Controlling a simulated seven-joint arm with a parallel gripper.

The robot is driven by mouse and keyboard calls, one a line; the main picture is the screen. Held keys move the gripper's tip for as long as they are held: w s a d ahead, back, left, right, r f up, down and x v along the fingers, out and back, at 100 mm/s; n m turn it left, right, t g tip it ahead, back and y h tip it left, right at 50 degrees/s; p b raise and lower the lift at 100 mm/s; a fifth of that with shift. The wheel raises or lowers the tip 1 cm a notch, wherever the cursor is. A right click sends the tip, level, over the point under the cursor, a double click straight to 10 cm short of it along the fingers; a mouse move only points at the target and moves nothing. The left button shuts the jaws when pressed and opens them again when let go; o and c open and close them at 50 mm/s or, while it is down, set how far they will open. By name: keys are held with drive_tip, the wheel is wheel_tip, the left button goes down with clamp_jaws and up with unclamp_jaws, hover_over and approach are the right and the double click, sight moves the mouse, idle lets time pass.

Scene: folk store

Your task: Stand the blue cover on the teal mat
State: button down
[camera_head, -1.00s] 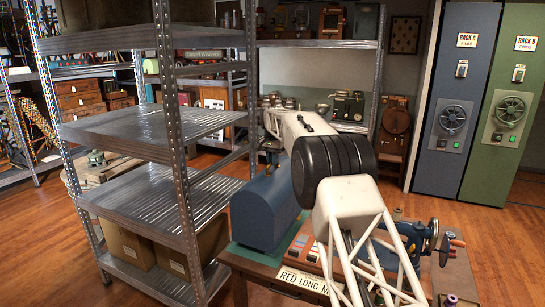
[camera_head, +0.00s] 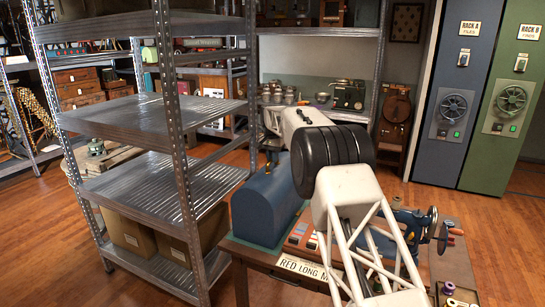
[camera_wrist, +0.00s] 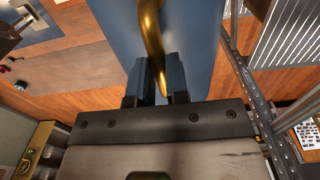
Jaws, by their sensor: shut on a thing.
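The blue cover (camera_head: 266,208), a box with a rounded top, is upright at the left end of the wooden table. In the wrist view, the cover (camera_wrist: 193,35) fills the top middle, with a curved brass handle (camera_wrist: 150,38) on it. My gripper (camera_wrist: 161,88) is shut on this handle, one dark finger on each side. A teal strip, seemingly the teal mat (camera_head: 284,240), shows along the cover's lower edge. I cannot tell whether the cover touches it.
A metal shelf unit (camera_head: 170,120) stands close on the left of the cover. A blue sewing machine (camera_head: 410,225), orange blocks (camera_head: 302,236) and thread spools (camera_head: 449,289) are on the table. A sign (camera_head: 302,268) is on its front edge. Blue and green racks stand behind right.

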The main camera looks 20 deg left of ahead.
drive_tip(key=shift+r, duration=0.1)
drive_tip(key=c, duration=1.1)
unclamp_jaws()
drive_tip(key=shift+o, duration=0.3)
drive_tip(key=shift+f, duration=0.2)
drive_tip(key=shift+r, duration=4.05)
